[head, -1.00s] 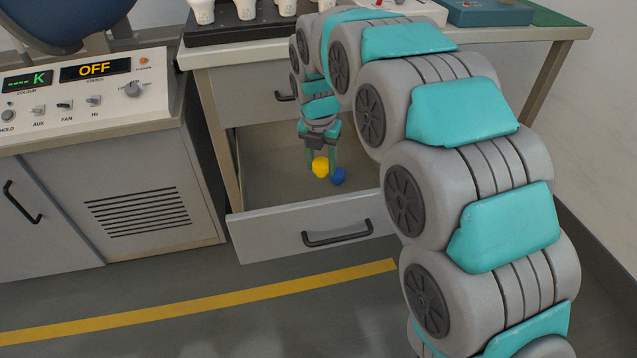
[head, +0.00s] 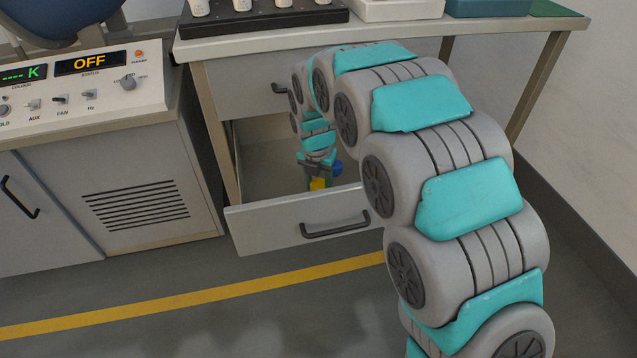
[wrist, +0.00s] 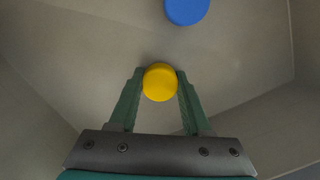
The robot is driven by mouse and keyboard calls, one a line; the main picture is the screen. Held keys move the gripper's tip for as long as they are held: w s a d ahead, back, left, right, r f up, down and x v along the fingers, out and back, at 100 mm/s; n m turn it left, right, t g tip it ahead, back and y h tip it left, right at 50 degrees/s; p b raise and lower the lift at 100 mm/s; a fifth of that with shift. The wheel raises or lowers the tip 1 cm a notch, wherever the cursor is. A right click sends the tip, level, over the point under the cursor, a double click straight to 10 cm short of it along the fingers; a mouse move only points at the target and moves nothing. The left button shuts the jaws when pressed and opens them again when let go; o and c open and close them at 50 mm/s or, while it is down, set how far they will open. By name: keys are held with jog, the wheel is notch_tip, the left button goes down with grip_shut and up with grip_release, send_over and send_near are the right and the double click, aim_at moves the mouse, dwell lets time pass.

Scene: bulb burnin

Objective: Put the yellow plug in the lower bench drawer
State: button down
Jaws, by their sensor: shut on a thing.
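The lower bench drawer (head: 281,230) is pulled open under the bench. My gripper (head: 318,183) reaches down inside it. The yellow plug (wrist: 160,82) is between the two green fingers in the wrist view, and my gripper (wrist: 160,86) is shut on it. The plug also shows in the head view (head: 318,184), low in the drawer behind the front panel. Whether it touches the drawer floor I cannot tell. A blue plug (wrist: 187,10) lies in the drawer, apart from the yellow one; in the head view it is partly hidden behind my gripper.
The upper drawer (head: 240,92) is shut above the open one. A grey cabinet (head: 125,190) with a control panel (head: 90,85) reading OFF stands at left. The bench top (head: 400,32) carries a dark tray with white bulbs. The drawer floor left of my gripper is clear.

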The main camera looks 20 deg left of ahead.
aim_at(317, 187)
jog(key=shift+f, duration=0.1)
jog(key=shift+c, duration=1.8)
grip_release()
notch_tip(317, 187, up, 12)
jog(key=s, duration=0.1)
jog(key=shift+s, duration=0.25)
